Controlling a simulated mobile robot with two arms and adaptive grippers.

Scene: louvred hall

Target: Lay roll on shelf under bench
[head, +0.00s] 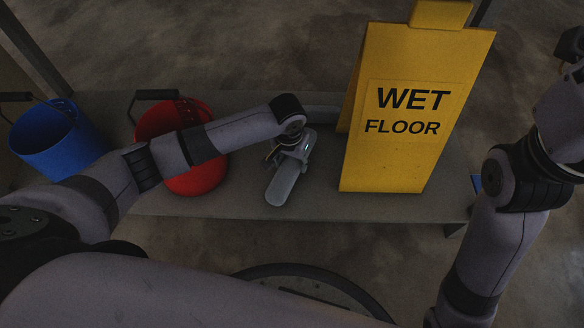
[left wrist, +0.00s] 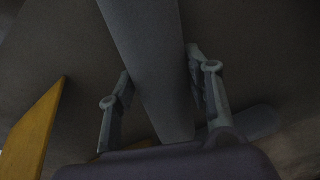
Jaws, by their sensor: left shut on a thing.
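In the head view the roll (head: 281,188) is a grey, elongated piece with a rounded near end. My left gripper (head: 290,157) is shut on it over a grey bench-like slab (head: 240,207), between a red bucket and a yellow sign. In the left wrist view a long grey shape, seemingly the roll (left wrist: 146,55), runs between the two fingers of the left gripper (left wrist: 163,88). Whether the roll touches the slab is unclear. A shelf below the slab is not clearly visible. My right arm shows at the right, but its gripper is out of view.
The red bucket (head: 205,178) stands just left of the roll, with a blue bucket (head: 58,140) farther left. The yellow wet-floor sign (head: 405,155) stands close on the right. A small blue thing (head: 476,183) shows beside my right arm. Bare floor (head: 270,48) lies behind the slab.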

